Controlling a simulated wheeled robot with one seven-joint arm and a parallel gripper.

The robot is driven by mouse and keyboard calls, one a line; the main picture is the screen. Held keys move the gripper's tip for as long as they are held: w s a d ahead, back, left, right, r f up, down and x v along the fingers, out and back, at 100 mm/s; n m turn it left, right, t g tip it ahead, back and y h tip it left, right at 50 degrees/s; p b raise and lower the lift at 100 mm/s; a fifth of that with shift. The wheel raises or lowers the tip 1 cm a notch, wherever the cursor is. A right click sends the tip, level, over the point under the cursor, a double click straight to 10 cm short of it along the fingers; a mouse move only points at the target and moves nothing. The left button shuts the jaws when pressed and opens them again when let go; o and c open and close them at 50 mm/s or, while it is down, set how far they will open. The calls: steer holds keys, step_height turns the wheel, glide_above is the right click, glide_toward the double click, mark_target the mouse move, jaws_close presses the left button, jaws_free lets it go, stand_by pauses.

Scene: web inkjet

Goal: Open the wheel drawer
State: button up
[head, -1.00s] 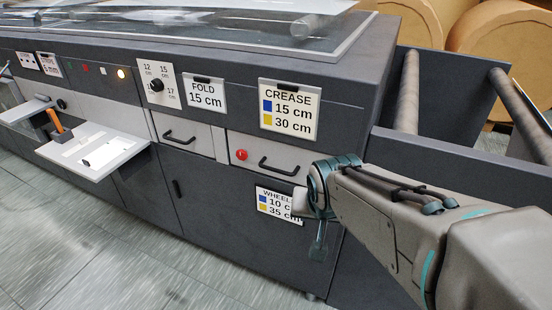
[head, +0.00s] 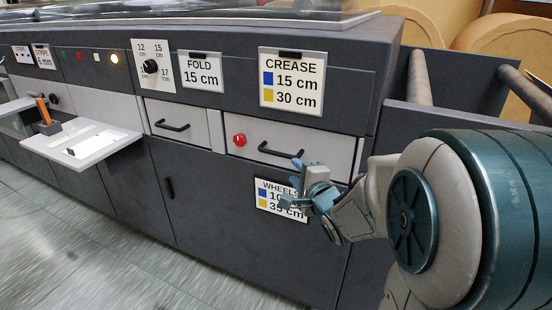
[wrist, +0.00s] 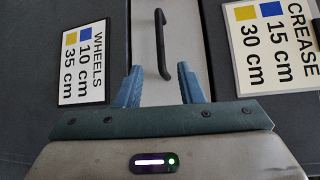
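The light grey drawer (head: 318,140) lies between the CREASE sign (head: 292,82) above and the WHEELS sign (head: 268,192) below. It looks closed. It has a black bar handle (head: 280,153) and a red button (head: 240,140) at its left end. My gripper (head: 294,182) is open and empty, in front of the drawer's lower edge, right of and below the handle, covering part of the WHEELS sign. In the wrist view my gripper (wrist: 159,70) has its blue fingers spread, with the handle (wrist: 159,40) ahead, in line with the gap. I see no contact with the handle.
Left of it is another closed drawer (head: 185,124) with a black handle, under the FOLD sign (head: 202,72). A white tray (head: 82,144) sticks out further left. A grey side frame with rollers (head: 418,78) stands at right. The floor in front is clear.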

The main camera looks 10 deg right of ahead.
mark_target(280, 156)
steer(key=b+x, duration=0.2)
steer(key=x, duration=1.1)
steer(key=shift+w, duration=0.15)
jaws_close()
